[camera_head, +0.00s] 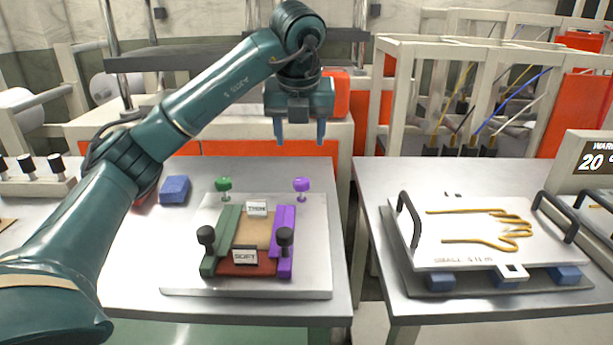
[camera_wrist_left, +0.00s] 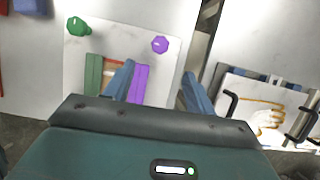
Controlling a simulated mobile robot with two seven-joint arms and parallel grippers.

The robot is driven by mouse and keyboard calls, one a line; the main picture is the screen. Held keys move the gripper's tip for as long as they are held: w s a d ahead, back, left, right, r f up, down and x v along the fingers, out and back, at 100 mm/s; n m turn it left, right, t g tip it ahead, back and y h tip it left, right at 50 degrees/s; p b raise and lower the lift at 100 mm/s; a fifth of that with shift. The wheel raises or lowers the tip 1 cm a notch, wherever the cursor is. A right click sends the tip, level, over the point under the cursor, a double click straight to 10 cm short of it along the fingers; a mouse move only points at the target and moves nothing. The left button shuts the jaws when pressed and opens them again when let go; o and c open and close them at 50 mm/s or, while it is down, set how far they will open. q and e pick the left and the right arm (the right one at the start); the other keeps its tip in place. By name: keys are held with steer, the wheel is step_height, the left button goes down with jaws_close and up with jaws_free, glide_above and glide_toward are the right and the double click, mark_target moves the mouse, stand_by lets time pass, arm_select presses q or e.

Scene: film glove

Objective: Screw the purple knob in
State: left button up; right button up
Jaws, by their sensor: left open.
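The purple knob (camera_head: 301,184) stands upright on its thin stem at the back right of the pale plate (camera_head: 180,279), behind the purple bar (camera_head: 284,222). In the left wrist view the purple knob (camera_wrist_left: 160,44) lies beyond the fingertips, between their lines. My left gripper (camera_head: 301,143) is open and empty, pointing down, high above and behind the knob. Its blue fingers (camera_wrist_left: 155,85) are apart in the wrist view. My right gripper is not in view. How deep the knob's stem sits cannot be told.
A green knob (camera_head: 223,184) stands at the plate's back left, with two black knobs (camera_head: 206,237) in front. A blue block (camera_head: 174,190) lies to the left. The right table holds a white plate with a glove outline (camera_head: 430,250) and black handles.

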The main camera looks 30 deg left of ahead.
mark_target(301, 180)
arm_select(q)
steer(key=x, duration=1.2)
steer(key=shift+s+f+b, duration=0.1)
steer(key=shift+f+b, duration=0.25)
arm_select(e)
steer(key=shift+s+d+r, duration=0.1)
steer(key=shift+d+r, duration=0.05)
arm_select(q)
steer(key=c, duration=1)
steer(key=shift+o, duration=0.2)
